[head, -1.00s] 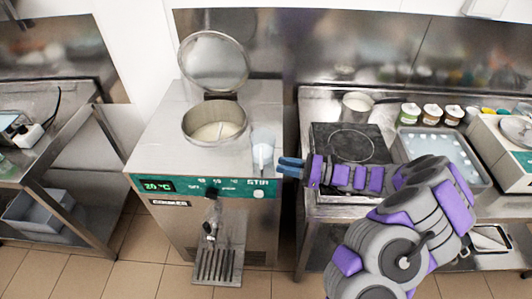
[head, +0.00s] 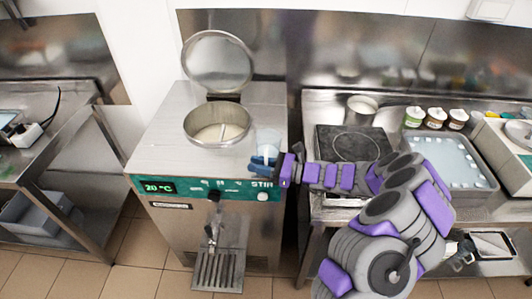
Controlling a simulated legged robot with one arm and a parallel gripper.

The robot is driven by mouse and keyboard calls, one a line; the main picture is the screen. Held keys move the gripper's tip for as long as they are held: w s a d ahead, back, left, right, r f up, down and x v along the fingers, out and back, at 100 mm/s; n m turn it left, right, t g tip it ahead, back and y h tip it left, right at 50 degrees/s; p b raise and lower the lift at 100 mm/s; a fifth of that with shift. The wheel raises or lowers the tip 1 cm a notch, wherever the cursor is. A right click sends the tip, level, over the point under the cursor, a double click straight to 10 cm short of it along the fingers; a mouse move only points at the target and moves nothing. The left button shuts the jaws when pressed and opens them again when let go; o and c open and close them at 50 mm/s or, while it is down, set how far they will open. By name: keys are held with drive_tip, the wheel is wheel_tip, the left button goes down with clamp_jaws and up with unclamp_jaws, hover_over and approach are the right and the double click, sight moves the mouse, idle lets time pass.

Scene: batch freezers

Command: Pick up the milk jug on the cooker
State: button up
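The cooker (head: 165,145) is a steel machine with a green front panel reading 20 °C and STIR. A clear, whitish jug (head: 268,137) stands on its top at the right, beside the round well. My gripper (head: 262,158) is at the jug's lower part, having reached in from the right. Its blue fingers look apart and overlap the jug in the picture. They hide the jug's lower part, and I cannot tell whether they touch it.
The well (head: 217,124) holds pale liquid, and its round lid (head: 218,62) stands open behind. On the right counter are a black hob (head: 352,145), a metal pot (head: 361,107), several small tubs (head: 436,117) and a tray (head: 445,160). A spout and grate (head: 217,270) project at the cooker's front.

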drive_tip(key=shift+c, duration=1.2)
drive_tip(key=shift+d, duration=0.5)
clamp_jaws()
drive_tip(key=shift+a, duration=0.4)
drive_tip(key=shift+r, duration=0.15)
drive_tip(key=shift+d+r+p, duration=0.25)
drive_tip(key=shift+r+p, duration=0.05)
drive_tip(key=shift+r, duration=1.05)
drive_tip(key=shift+r+p, duration=0.45)
drive_tip(key=shift+r, duration=0.05)
drive_tip(key=s+r+p, duration=0.1)
drive_tip(key=s+p, duration=0.1)
drive_tip(key=s, duration=1.3)
drive_tip(key=shift+s, duration=0.35)
